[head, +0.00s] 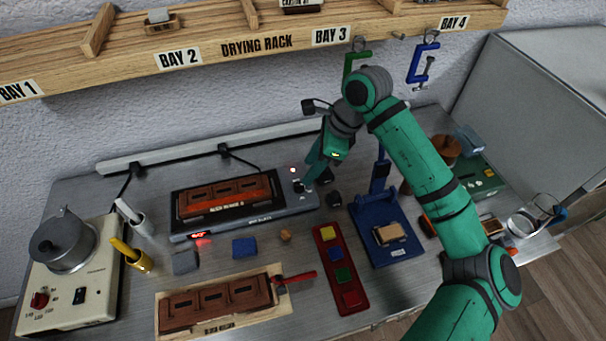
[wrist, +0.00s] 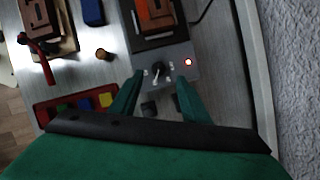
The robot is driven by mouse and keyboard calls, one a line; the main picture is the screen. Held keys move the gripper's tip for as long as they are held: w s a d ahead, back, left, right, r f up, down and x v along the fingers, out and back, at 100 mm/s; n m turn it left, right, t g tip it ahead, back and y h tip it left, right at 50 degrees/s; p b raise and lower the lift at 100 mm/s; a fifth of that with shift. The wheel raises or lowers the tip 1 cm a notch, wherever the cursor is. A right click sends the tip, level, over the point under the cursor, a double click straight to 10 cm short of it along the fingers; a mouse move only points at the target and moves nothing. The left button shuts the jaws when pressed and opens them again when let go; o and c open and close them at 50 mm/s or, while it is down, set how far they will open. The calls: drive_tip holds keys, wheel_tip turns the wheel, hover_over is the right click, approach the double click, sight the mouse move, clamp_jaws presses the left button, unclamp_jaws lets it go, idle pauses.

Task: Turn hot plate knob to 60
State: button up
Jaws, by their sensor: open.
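The hot plate (head: 250,222) is a grey box with a dark top, carrying a reddish-brown wooden piece (head: 225,197). Its control end is at the right, with a lit red lamp (head: 292,169). A red display glows on its front, too blurred to read. In the wrist view, the dark round knob (wrist: 157,71) with a pale pointer sits on the grey panel (wrist: 168,58), with small unreadable marks around it. My gripper (head: 316,178) is over this end of the hot plate. In the wrist view, my gripper (wrist: 160,77) is open, its fingers either side of the knob; contact cannot be told.
A cream heater with a metal pot (head: 62,243) and red knob stands at far left. A red tray of coloured blocks (head: 340,270) and a blue stand (head: 388,240) lie near the arm. The drying rack (head: 215,50) overhangs the bench, with clamps hanging below.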

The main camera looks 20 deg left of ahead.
sight(298, 183)
drive_tip(key=x, duration=0.6)
drive_tip(key=shift+s+a+f, duration=0.2)
drive_tip(key=shift+a, duration=0.05)
drive_tip(key=shift+w+f, duration=0.2)
drive_tip(key=shift+f, duration=0.1)
drive_tip(key=shift+a, duration=0.1)
